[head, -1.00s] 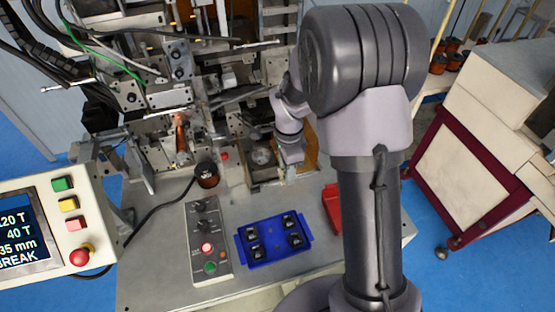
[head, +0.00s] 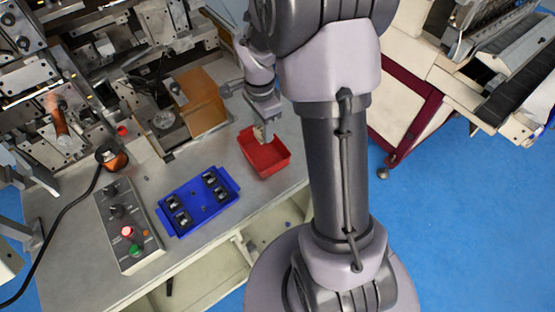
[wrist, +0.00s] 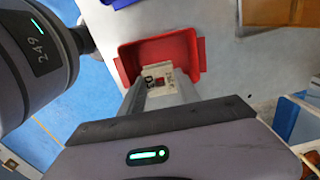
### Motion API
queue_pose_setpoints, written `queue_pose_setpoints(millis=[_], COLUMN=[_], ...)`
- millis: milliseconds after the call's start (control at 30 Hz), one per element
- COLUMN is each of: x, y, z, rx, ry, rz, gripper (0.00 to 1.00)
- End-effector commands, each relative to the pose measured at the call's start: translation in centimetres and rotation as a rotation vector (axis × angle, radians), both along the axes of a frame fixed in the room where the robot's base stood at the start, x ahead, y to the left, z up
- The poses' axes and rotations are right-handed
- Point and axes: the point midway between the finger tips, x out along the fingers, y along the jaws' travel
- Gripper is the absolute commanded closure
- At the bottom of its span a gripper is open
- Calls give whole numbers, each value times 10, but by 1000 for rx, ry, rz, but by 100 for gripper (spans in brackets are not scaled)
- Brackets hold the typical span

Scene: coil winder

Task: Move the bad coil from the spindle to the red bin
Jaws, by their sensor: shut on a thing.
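The red bin (head: 278,168) stands at the right end of the bench. It also shows in the wrist view (wrist: 135,55), just beyond my fingers. My gripper (head: 262,133) points down at the bin, with its fingertips over or just inside the opening. In the wrist view my gripper (wrist: 158,80) is shut on the bad coil, which is mostly hidden between the pale finger pads. Only a small dark reddish patch shows there. I cannot clearly pick out the spindle among the winder parts.
A blue tray (head: 190,212) with several small dark parts lies left of the bin. A control box (head: 130,225) and a copper wire spool (head: 112,159) are farther left. The winding machine (head: 95,65) fills the back left. A cream cart with a dark red frame (head: 405,120) stands right.

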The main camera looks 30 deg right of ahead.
Motion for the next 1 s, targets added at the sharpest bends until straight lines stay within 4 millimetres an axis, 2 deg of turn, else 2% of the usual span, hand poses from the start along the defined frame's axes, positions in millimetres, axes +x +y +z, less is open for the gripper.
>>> queue_pose_setpoints(millis=[100, 467, 833, 867, 933, 967, 1000], x=[-2, -1, -1, -1, -1, -1, -1], y=[-1, -1, -1, -1, -1, -1, -1], z=[-33, -94, -101, -100, -99, -99, -99], rx=[2, 1, 0, 0, 0, 0, 0], ry=[5, 3, 0, 1, 0, 0, 0], rz=[0, -1, 0, 0, 0, 0, 0], gripper=[99, 99, 99, 57, 44, 39, 39])
